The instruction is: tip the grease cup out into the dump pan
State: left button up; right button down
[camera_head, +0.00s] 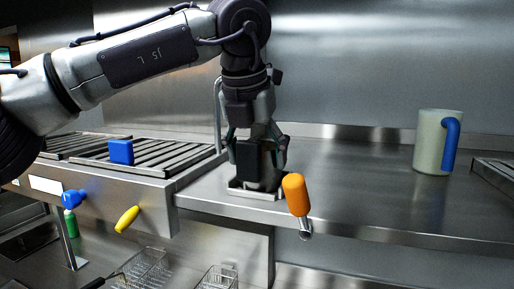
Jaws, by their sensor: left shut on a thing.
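My left gripper (260,160) points down over the steel counter and is shut on a dark grey, rounded thing (265,178), which looks like the grease cup. My fingers hide most of it, including any contents. It appears upright. A low, pale metal tray or plate (236,189) shows around its foot; I cannot tell if this is the dump pan, or whether the two touch. My right gripper is not in view.
An orange handle (295,193) sticks up at the counter's front edge, close right of my left gripper. A pale jug (428,142) with a blue handle stands at right. A blue block (120,151) sits on the grill (165,152). The counter (350,175) between handle and jug is clear.

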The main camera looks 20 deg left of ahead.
pick_arm(q)
jog(key=shift+a, duration=0.1)
jog(key=shift+s+f+b, duration=0.1)
jog(key=shift+f+b, duration=0.35)
jog(key=shift+b, duration=0.1)
jog(key=shift+s+f, duration=0.1)
jog(key=shift+f, duration=0.2)
jog(key=c, duration=0.4)
jog(key=o, duration=1.4)
jog(key=shift+o, duration=1.9)
jog(key=shift+w, duration=0.3)
jog(key=shift+r, duration=0.1)
